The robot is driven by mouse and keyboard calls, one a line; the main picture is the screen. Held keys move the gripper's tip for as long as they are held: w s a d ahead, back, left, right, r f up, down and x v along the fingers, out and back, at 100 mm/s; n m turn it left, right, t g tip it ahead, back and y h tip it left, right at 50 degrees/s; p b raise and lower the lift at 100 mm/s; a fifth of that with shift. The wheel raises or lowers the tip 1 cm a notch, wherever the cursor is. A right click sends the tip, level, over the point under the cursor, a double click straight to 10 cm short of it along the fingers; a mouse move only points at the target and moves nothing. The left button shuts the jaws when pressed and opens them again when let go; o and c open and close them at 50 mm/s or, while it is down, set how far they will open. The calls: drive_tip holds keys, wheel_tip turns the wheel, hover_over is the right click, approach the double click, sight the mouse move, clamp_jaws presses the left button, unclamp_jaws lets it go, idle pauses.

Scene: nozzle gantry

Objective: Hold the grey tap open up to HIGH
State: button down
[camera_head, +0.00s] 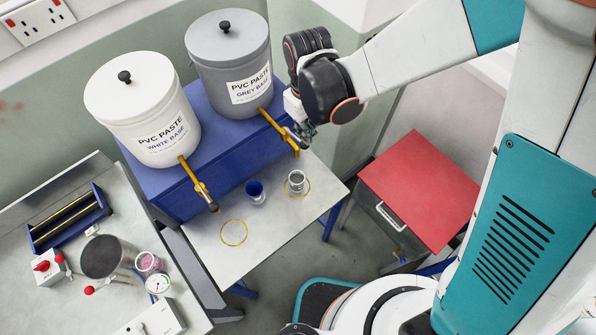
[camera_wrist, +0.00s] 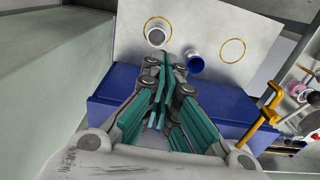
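The grey paste tub (camera_head: 228,62) stands on the blue bench. Its yellow grey tap (camera_head: 272,124) sticks out at the front, with the outlet end pointing down. My gripper (camera_head: 301,133) is at the outer end of this tap, close against or beside its lever; I cannot tell if they touch. In the wrist view, the fingers of my gripper (camera_wrist: 166,70) are close together with no object visible between them. They hide the grey tap there. A grey-filled cup (camera_head: 296,181) stands below the tap within a yellow ring; it also shows in the wrist view (camera_wrist: 156,36).
The white tub (camera_head: 140,105) and its yellow tap (camera_head: 196,186) are to the left. A blue cup (camera_head: 255,191) stands between the grey cup and an empty yellow ring (camera_head: 233,233). A red-topped cabinet (camera_head: 420,185) is at the right. A side table holds several items.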

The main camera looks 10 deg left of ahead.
drive_tip(key=shift+r+p, duration=1.45)
drive_tip(key=shift+r, duration=1.1)
